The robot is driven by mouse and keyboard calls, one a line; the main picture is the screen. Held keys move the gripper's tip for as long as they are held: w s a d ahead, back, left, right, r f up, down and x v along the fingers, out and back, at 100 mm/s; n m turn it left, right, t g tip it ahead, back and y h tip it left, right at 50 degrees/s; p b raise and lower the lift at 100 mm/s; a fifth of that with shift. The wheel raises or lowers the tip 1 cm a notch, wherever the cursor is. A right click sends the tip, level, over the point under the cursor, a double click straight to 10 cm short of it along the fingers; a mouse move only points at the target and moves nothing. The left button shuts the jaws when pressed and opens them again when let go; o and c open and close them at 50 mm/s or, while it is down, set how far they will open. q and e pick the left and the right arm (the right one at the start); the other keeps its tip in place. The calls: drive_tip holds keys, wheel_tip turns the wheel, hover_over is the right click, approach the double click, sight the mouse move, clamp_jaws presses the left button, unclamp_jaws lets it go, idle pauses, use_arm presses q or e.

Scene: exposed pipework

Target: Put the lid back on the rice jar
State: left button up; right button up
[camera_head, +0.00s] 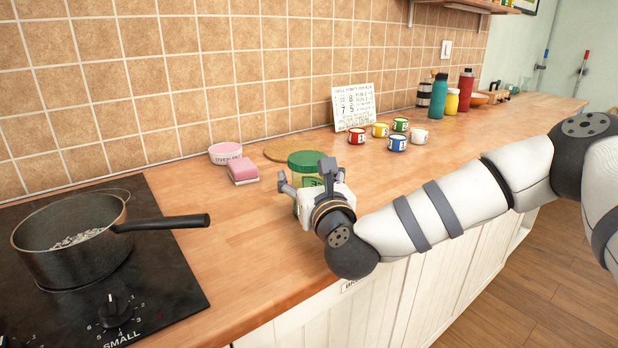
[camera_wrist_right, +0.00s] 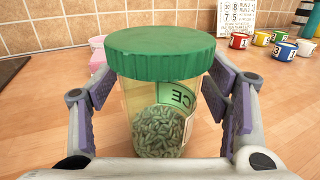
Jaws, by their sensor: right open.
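The rice jar (camera_wrist_right: 150,125) is clear, with grain in its lower part and a label reading "CE". It stands upright on the counter. The green lid (camera_wrist_right: 160,52) sits level on top of the jar; I cannot tell whether it is screwed tight. The lid also shows in the head view (camera_head: 306,159). My right gripper (camera_head: 308,180) is open around the jar, one finger on each side, with the lid above the fingers. In the right wrist view the right finger is very near the jar wall; contact is unclear. My left gripper is not in view.
A black pot (camera_head: 70,240) sits on the hob (camera_head: 165,275) at left, its handle pointing toward the jar. A pink sponge (camera_head: 243,171), pink bowl (camera_head: 225,153) and round board (camera_head: 290,150) lie behind. Several small tins (camera_head: 397,143) and a sign (camera_head: 354,106) stand right.

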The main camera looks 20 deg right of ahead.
drive_tip(key=shift+s+r, duration=0.1)
drive_tip(key=shift+r, duration=0.25)
drive_tip(key=s, duration=0.7)
drive_tip(key=s+p, duration=0.1)
drive_tip(key=s, duration=0.3)
drive_tip(key=shift+s+a+f, duration=0.1)
drive_tip(key=shift+s+a, duration=0.15)
drive_tip(key=shift+s, duration=0.1)
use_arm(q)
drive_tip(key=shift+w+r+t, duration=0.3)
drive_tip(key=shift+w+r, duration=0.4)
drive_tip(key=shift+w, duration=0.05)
use_arm(e)
drive_tip(key=shift+s, duration=0.1)
